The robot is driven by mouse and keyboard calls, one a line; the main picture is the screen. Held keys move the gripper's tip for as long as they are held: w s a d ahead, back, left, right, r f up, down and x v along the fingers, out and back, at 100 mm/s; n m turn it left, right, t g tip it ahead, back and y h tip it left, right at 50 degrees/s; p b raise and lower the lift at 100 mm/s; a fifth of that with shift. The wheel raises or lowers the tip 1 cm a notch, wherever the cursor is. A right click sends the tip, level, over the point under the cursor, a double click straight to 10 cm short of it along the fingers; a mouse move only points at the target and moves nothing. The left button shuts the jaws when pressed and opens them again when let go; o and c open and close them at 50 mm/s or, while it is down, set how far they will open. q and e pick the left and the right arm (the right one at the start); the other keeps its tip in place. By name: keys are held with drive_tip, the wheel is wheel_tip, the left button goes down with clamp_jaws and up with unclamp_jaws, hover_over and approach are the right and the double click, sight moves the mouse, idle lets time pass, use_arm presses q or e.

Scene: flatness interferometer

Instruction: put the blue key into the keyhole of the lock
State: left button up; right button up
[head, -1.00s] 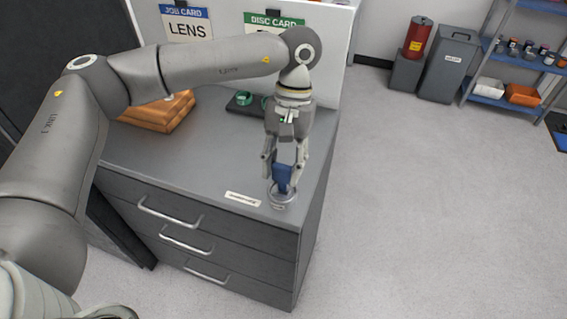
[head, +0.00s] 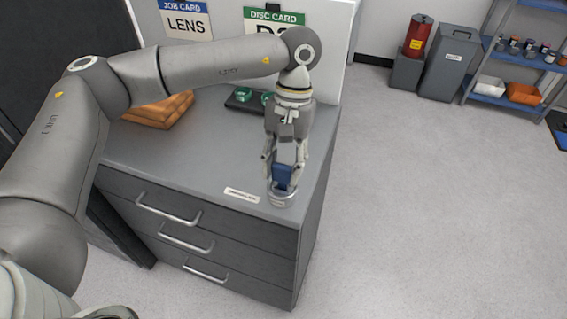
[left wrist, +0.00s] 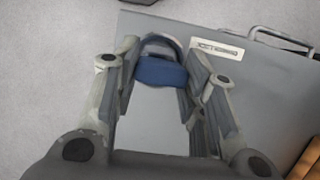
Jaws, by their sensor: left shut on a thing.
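The blue key (head: 282,176) is held upright between the fingers of my left gripper (head: 284,166), above the cabinet top near its front right corner. Its lower end meets the round metal lock (head: 281,198); how deep it sits in the keyhole cannot be seen. In the left wrist view, the blue key (left wrist: 160,72) lies between the fingertips of my left gripper (left wrist: 162,76), with the rim of the lock (left wrist: 158,42) curving behind it. The keyhole is hidden by the key and fingers. My right gripper is not in view.
The grey drawer cabinet (head: 180,150) has a white label (head: 242,195) left of the lock. Orange-brown blocks (head: 158,109) and a dark tray (head: 240,99) with green rings lie further back. A white panel with cards stands behind.

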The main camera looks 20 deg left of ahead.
use_arm(q)
drive_tip(key=shift+f+b, duration=0.4)
drive_tip(key=shift+f, duration=0.1)
drive_tip(key=o, duration=1.1)
drive_tip(key=v, duration=1.2)
